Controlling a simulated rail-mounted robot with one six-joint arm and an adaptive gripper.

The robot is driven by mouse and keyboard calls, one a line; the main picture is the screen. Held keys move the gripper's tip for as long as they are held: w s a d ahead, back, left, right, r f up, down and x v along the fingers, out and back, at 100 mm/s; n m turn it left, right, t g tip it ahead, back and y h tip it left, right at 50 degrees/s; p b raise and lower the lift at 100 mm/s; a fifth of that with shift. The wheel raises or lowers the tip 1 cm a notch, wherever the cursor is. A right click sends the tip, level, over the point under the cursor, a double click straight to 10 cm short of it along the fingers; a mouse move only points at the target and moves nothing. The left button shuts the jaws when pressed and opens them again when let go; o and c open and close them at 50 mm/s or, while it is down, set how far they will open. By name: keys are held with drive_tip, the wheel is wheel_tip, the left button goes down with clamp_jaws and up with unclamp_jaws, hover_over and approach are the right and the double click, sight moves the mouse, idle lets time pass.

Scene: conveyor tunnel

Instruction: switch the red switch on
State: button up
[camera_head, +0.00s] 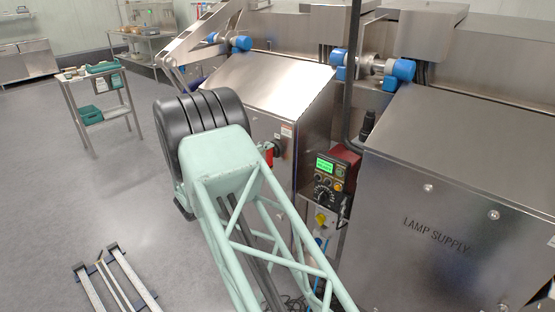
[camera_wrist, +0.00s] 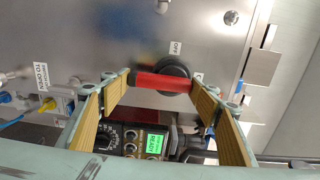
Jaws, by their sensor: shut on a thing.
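The red switch (camera_wrist: 158,81) is a red bar handle on a round black base (camera_wrist: 177,70), mounted on a steel cabinet face. In the wrist view the handle lies level, pointing left from its base. A small label reading OFF (camera_wrist: 175,47) is above the base, and another label beside it is partly hidden. My gripper (camera_wrist: 162,90) has its two padded fingers at either end of the handle, shut on the red switch.
A control box (camera_head: 325,182) with a lit green screen, dial and buttons is right of the switch; it also shows low in the wrist view (camera_wrist: 140,142). A yellow knob (camera_head: 320,219) sits below it. The LAMP SUPPLY cabinet (camera_head: 445,190) fills the right.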

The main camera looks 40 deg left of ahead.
idle(0.4)
drive_tip(key=o, duration=1.1)
drive_tip(key=shift+s+a, duration=0.2)
drive_tip(key=shift+s, duration=1.8)
drive_tip(key=shift+s+a, duration=0.15)
drive_tip(key=shift+s, duration=1.8)
drive_tip(key=shift+s+a, duration=0.2)
drive_tip(key=shift+s, duration=1.8)
